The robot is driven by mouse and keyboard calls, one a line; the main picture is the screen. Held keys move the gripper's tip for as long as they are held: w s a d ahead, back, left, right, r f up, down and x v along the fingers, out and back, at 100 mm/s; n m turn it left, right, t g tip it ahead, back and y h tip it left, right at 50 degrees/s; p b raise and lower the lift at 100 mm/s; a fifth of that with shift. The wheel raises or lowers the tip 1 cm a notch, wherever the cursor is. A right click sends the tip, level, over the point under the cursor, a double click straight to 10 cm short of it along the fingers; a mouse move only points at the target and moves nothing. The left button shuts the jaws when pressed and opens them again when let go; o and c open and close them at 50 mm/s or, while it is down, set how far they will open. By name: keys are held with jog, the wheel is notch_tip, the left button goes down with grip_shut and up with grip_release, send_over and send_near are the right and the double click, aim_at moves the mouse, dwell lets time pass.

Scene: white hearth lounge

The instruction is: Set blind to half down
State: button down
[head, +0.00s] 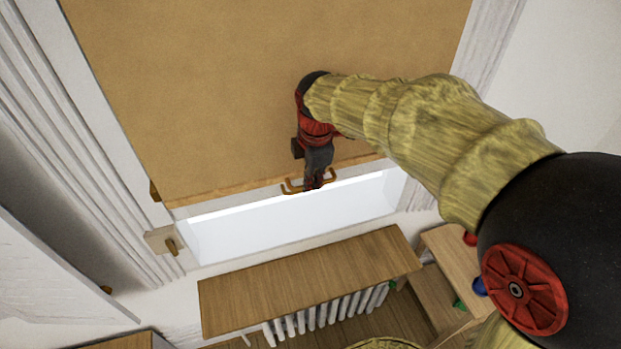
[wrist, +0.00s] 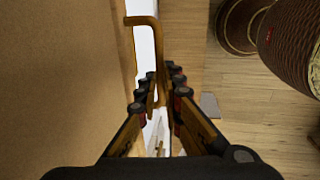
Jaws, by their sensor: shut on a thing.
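The tan blind (head: 240,90) hangs over most of the window, with its wooden bottom bar (head: 222,193) above a strip of bright glass (head: 290,220). A brown pull handle (head: 291,187) sits on the bottom bar. My gripper (head: 313,186) is at this handle and shut on it. In the wrist view the handle (wrist: 143,21) runs down between the fingers of my gripper (wrist: 161,95), and the blind (wrist: 60,75) fills the left side. The fingers hide part of the handle.
A wooden shelf (head: 310,280) over a white radiator (head: 325,310) stands below the window. A small latch (head: 163,240) is at the frame's lower left.

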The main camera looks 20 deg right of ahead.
jog(key=c, duration=1.9)
grip_release()
jog(key=r, duration=0.4)
jog(key=s+r, duration=0.1)
jog(key=r, duration=0.2)
jog(key=s+r, duration=0.1)
jog(key=r, duration=0.3)
jog(key=shift+s+r, duration=0.15)
jog(key=shift+r, duration=0.2)
jog(key=s+f+m+t+b, duration=0.1)
jog(key=s+f+m+b, duration=0.2)
jog(key=s+f+m, duration=0.2)
jog(key=s+f+m+t+b, duration=0.1)
jog(key=s+f+m+b, duration=0.3)
jog(key=s+f+m, duration=0.2)
jog(key=s+d+f+m+t+b, duration=0.1)
jog(key=s+f+m+b, duration=0.3)
jog(key=s+f+m, duration=0.2)
jog(key=shift+s+f+m, duration=0.2)
jog(key=shift+s+m, duration=0.3)
jog(key=shift+s, duration=0.65)
